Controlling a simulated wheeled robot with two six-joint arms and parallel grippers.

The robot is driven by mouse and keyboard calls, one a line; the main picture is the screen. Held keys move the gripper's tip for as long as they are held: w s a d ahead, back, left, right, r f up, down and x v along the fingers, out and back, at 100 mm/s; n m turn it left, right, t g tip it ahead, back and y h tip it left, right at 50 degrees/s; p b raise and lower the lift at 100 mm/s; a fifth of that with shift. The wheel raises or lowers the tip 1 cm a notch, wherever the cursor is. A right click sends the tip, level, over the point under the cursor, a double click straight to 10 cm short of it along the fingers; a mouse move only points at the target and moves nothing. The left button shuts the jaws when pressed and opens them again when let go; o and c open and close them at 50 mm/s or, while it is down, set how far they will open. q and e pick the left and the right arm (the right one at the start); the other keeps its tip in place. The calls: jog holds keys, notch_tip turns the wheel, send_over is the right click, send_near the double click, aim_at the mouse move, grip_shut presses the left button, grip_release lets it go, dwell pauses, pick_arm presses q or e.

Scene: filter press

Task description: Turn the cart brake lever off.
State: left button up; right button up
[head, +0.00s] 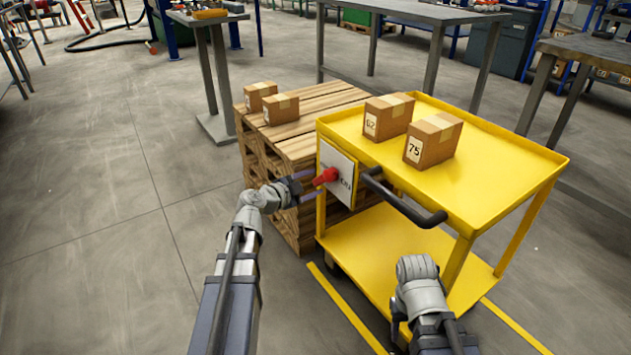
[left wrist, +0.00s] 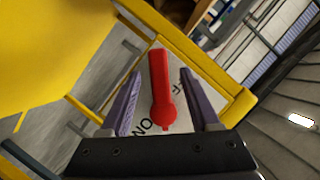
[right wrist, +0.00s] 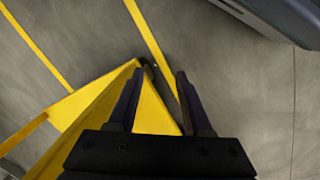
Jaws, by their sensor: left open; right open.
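The red brake lever (head: 327,176) is on a pale plate (head: 336,160) fixed to the near left side of the yellow cart (head: 490,180). In the left wrist view the lever (left wrist: 163,88) lies between my left gripper's (left wrist: 161,76) open fingers, with a gap on each side. In the head view my left gripper (head: 304,186) is at the lever. My right gripper (right wrist: 155,75) is open and empty, above the floor and a yellow cart part.
Two numbered cardboard boxes (head: 388,116) (head: 433,140) stand on the cart top. A black push handle (head: 405,205) juts from the cart right of the lever. A wooden pallet stack (head: 285,150) with two boxes stands behind. Floor at left is clear.

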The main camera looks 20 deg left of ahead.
pick_arm(q)
jog(key=p+v, duration=0.1)
jog(key=v, duration=0.4)
jog(key=shift+s+a+r, duration=0.15)
jog(key=shift+s, duration=0.2)
